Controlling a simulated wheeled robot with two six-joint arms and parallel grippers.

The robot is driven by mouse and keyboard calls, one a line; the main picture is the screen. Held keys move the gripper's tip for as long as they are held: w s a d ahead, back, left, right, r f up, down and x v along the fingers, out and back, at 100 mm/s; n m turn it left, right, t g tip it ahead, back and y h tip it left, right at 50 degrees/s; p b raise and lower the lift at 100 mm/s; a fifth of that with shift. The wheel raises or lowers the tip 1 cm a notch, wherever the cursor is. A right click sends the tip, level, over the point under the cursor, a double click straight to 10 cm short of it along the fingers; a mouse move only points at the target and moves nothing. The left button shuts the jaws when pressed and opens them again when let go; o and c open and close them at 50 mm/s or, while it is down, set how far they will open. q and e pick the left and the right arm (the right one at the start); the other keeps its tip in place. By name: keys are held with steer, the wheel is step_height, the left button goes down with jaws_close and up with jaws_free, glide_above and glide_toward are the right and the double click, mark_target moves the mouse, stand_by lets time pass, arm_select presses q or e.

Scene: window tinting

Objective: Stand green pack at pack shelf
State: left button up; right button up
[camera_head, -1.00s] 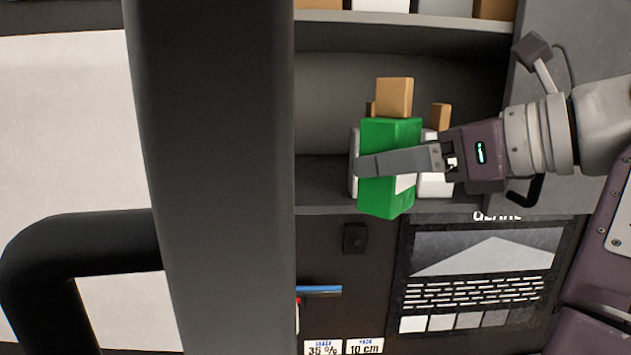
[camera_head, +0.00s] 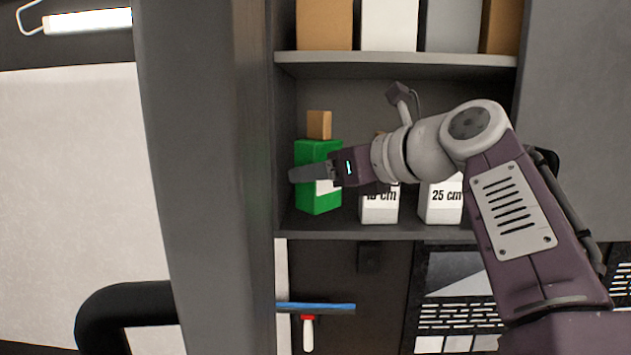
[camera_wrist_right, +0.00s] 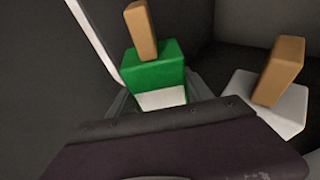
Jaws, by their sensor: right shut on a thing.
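The green pack (camera_head: 318,202), with a brown block on its top and a white label, is upright at the left end of the pack shelf (camera_head: 400,233). My right gripper (camera_head: 310,173) is shut on it from the right side. In the right wrist view the green pack (camera_wrist_right: 155,72) stands beyond the gripper body, whose fingers are mostly hidden. Whether the pack's base touches the shelf board is hard to tell. My left gripper is not in view.
White packs stand to the right on the same shelf, one marked 25 cm (camera_head: 441,205) and another (camera_head: 379,208) partly behind my right arm. An upper shelf (camera_head: 400,59) holds boxes. A dark upright post (camera_head: 205,180) is left. A blue squeegee (camera_head: 315,308) hangs below.

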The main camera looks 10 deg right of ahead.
mark_target(329, 190)
steer(key=shift+s+d+r, duration=0.1)
steer(key=shift+s, duration=0.15)
steer(key=w+f, duration=0.1)
steer(key=a+f, duration=0.1)
steer(key=f, duration=0.1)
steer(key=shift+w+a, duration=0.15)
steer(key=shift+w, duration=0.25)
steer(key=shift+w+f, duration=0.1)
steer(key=shift+f, duration=0.2)
steer(key=shift+s+d, duration=0.3)
steer(key=shift+s, duration=0.15)
steer(key=shift+f, duration=0.15)
steer(key=o, duration=1.4)
steer(key=shift+w+a, duration=0.25)
steer(key=shift+s+d, duration=0.25)
arm_select(q)
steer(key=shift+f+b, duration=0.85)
steer(key=shift+b, duration=0.1)
arm_select(e)
steer(key=v, duration=1.1)
steer(key=shift+s+d+r, duration=0.2)
steer(key=shift+s+r, duration=0.1)
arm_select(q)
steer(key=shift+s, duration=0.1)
